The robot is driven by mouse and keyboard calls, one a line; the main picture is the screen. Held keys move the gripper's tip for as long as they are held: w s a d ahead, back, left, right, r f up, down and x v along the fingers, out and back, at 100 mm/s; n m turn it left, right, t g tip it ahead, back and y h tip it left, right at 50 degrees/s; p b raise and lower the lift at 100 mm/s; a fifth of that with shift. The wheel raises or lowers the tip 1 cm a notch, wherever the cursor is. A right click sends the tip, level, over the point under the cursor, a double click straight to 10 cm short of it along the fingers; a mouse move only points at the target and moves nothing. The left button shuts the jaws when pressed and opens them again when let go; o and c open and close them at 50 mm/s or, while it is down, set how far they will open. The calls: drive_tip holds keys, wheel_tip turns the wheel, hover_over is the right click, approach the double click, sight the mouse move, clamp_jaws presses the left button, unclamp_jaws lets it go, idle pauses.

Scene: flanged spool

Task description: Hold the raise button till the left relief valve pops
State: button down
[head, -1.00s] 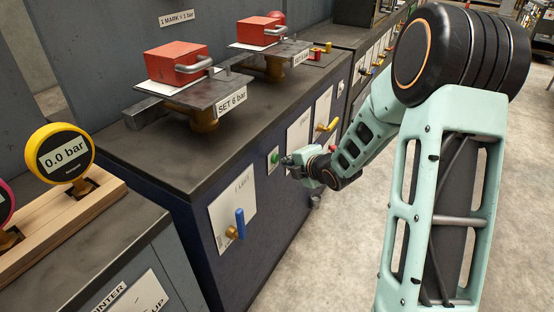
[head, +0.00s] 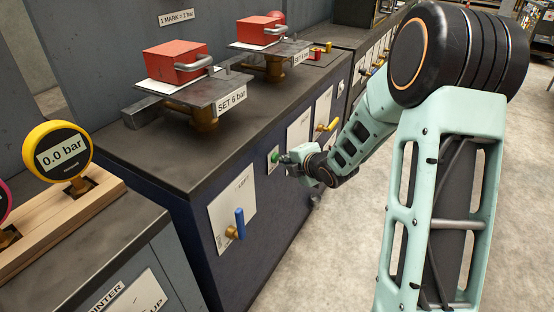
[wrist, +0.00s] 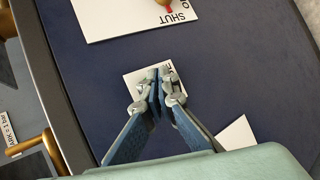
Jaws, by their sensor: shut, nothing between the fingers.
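The green button (head: 274,157) sits on a small pale plate on the dark blue cabinet front. My gripper (head: 285,160) is shut and empty, its tips close to the button's right side. In the wrist view the closed fingertips (wrist: 158,86) lie over the small white plate (wrist: 133,80) and hide the button. I cannot tell whether they touch it. The left relief valve (head: 205,119) is brass, under a metal arm with a red weight (head: 178,65) and a "SET 6 bar" label. The yellow gauge (head: 62,152) reads 0.0 bar.
A blue-handled lever (head: 239,223) is on a white plate below left of the button. A second red weight (head: 259,31) sits on the valve behind. Floor (head: 300,260) in front of the cabinet is clear.

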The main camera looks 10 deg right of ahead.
drive_tip(key=shift+w+a+b, duration=0.3)
drive_tip(key=shift+a+b, duration=0.05)
drive_tip(key=shift+a, duration=0.15)
idle(1.7)
drive_tip(key=shift+d, duration=0.1)
idle(5.3)
drive_tip(key=shift+s+d, duration=0.55)
drive_tip(key=shift+d, duration=0.15)
